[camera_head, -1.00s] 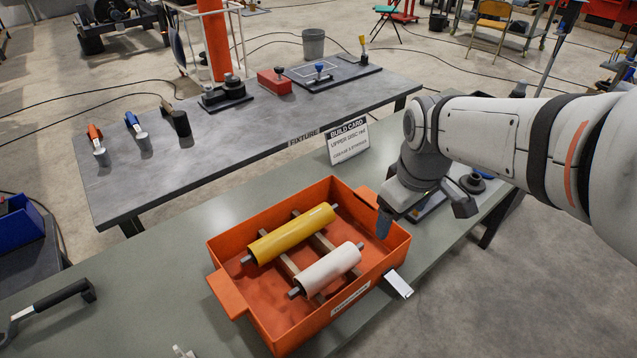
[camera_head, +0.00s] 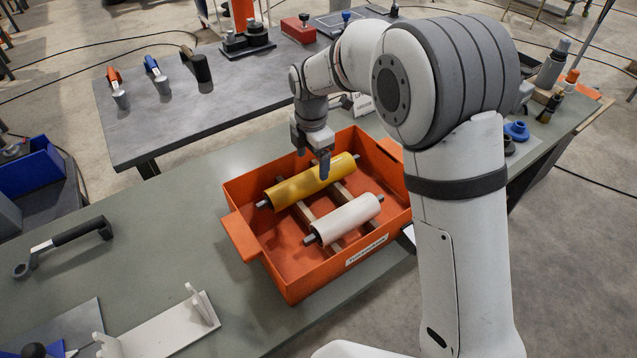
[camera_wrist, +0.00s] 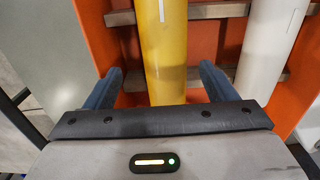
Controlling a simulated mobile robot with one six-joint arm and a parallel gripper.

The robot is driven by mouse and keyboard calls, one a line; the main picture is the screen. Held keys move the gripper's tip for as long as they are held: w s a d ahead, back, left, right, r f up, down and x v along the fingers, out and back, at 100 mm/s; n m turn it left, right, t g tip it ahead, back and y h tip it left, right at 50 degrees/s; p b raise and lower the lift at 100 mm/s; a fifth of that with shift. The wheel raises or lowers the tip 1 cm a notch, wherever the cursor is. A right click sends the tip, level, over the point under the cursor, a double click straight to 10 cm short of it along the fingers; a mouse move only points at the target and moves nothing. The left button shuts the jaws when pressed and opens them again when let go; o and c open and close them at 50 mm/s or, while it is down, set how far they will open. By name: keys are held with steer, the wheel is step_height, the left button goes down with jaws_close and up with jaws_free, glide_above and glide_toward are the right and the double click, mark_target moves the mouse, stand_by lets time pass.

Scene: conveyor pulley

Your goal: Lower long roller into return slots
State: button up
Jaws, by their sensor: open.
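The long yellow roller (camera_head: 290,190) lies in an orange bin (camera_head: 243,240), across wooden bars (camera_head: 341,188). A shorter white roller (camera_head: 345,220) lies parallel to it, nearer the bin's front. My gripper (camera_head: 322,165) points down at the yellow roller near its right half. In the wrist view the open fingers of my gripper (camera_wrist: 160,82) stand one on each side of the yellow roller (camera_wrist: 163,45), with gaps showing. The white roller (camera_wrist: 268,50) is outside the right finger. I cannot identify the return slots; a pale bracket with upright ends (camera_head: 170,328) lies at the lower left.
The bin walls rise around the rollers. A black-handled tool (camera_head: 65,245) lies left on the green bench. A grey table (camera_head: 150,110) behind holds several tools. Bare bench (camera_head: 170,235) lies between the black-handled tool and bin.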

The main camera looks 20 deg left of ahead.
mark_target(311, 173)
steer(key=f, duration=0.2)
steer(key=s+f, duration=0.1)
steer(key=f, duration=0.2)
steer(key=shift+f+p, duration=0.3)
steer(key=shift+p, duration=0.05)
steer(key=shift+f, duration=0.5)
jaws_close()
steer(key=shift+r, duration=0.2)
